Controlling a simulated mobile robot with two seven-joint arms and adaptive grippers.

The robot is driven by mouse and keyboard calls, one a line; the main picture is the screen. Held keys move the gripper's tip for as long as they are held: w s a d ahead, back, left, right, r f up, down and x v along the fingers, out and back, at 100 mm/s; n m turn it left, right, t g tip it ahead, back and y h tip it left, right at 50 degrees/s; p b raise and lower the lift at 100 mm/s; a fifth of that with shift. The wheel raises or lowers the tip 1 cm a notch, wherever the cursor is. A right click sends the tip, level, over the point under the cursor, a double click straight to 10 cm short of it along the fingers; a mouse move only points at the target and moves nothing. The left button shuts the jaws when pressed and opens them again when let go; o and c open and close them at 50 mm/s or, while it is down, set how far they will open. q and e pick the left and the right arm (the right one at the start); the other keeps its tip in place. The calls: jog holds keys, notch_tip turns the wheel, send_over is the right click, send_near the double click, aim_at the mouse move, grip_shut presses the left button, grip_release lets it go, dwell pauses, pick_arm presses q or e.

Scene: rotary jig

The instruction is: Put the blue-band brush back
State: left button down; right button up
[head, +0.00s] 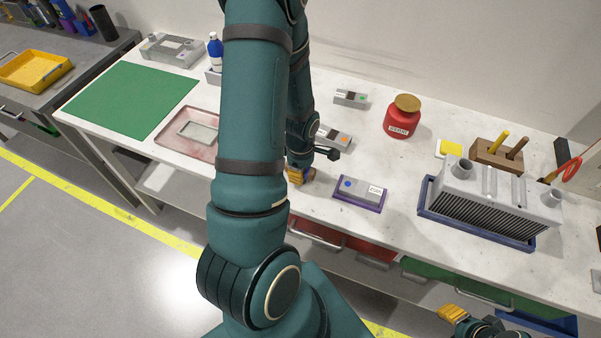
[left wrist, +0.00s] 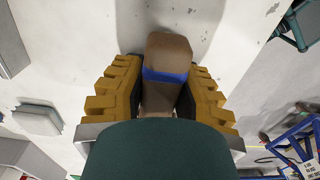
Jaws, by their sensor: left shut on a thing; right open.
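My left gripper (head: 301,174) is over the front part of the bench, mostly hidden behind my own arm in the head view. In the left wrist view its yellow fingers (left wrist: 160,95) are shut on the blue-band brush (left wrist: 168,52), with a brown handle and a blue band between them. The brush's lower part is hidden by the gripper. A wooden block (head: 484,160) at the back right holds a yellow handle (head: 498,141) and a brown handle (head: 518,147). My right gripper (head: 454,314) is open at the lower right, in front of the bench and partly out of frame.
A grey finned block (head: 490,205) in a blue tray stands before the wooden block. A red jar (head: 402,118), a purple-edged box (head: 361,190) and small grey boxes stand on the bench. A green mat (head: 130,100) and pink tray (head: 172,137) lie left.

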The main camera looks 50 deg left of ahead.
pick_arm(q)
jog(key=shift+f, duration=0.35)
jog(key=shift+r, duration=0.1)
jog(key=shift+f, duration=0.2)
jog(key=c, duration=0.9)
grip_release()
jog(key=shift+o, duration=0.2)
jog(key=shift+r, duration=0.1)
jog(key=shift+r, duration=0.2)
notch_tip(320, 180, up, 12)
jog(key=p, duration=0.2)
jog(key=shift+p, duration=0.35)
